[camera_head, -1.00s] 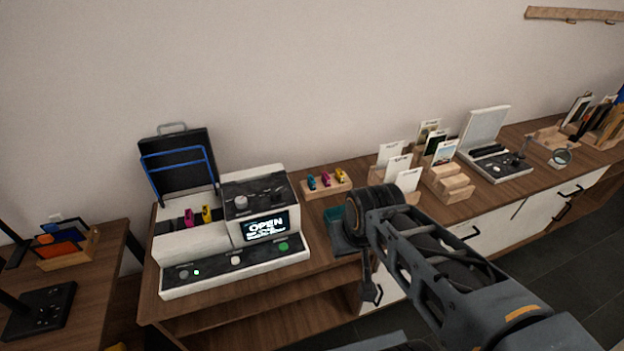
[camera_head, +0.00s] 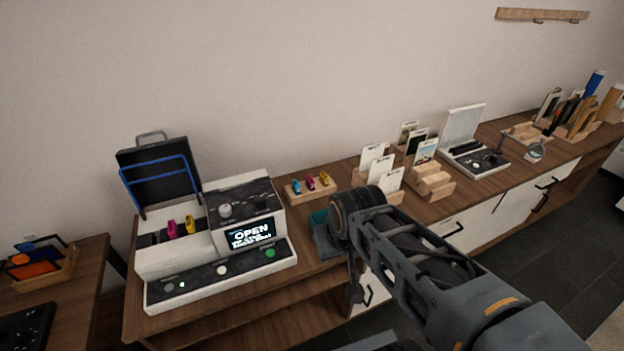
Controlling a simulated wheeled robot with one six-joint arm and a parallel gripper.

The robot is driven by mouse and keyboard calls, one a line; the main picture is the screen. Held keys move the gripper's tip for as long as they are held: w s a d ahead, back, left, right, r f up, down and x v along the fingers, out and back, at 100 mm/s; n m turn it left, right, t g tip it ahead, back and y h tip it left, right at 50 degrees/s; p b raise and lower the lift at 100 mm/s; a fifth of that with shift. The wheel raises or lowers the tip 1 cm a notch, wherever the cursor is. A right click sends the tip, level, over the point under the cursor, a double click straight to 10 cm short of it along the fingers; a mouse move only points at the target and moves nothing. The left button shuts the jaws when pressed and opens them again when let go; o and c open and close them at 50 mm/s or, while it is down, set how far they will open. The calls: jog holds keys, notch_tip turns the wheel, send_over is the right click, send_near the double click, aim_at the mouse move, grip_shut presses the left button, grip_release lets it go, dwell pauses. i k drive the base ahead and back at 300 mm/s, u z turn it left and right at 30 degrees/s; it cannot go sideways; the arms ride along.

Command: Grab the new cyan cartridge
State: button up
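The cyan cartridge (camera_head: 297,187) stands at the left end of a small wooden holder (camera_head: 301,195) on the counter, beside a magenta cartridge (camera_head: 310,183) and a yellow cartridge (camera_head: 324,177). The white printer (camera_head: 175,262) stands to the left with its dark lid raised and its screen reading "OPEN". A magenta and a yellow cartridge (camera_head: 190,224) sit in its slot. My arm reaches in from the lower right, in front of the counter. Its wrist is right of and nearer than the holder. My gripper's fingers cannot be made out behind the wrist.
A teal-topped dark bin (camera_head: 322,236) is at the counter's front, partly behind my wrist. Card stands (camera_head: 378,165) and a white device (camera_head: 478,150) are farther right. A side table (camera_head: 75,285) is at the far left. Bare counter lies around the cartridge holder.

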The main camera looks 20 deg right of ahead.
aim_at(295, 187)
jog(key=z, duration=1)
jog(key=k, duration=0.9)
jog(key=u, duration=1.3)
jog(key=i, duration=1)
jog(key=u, duration=0.05)
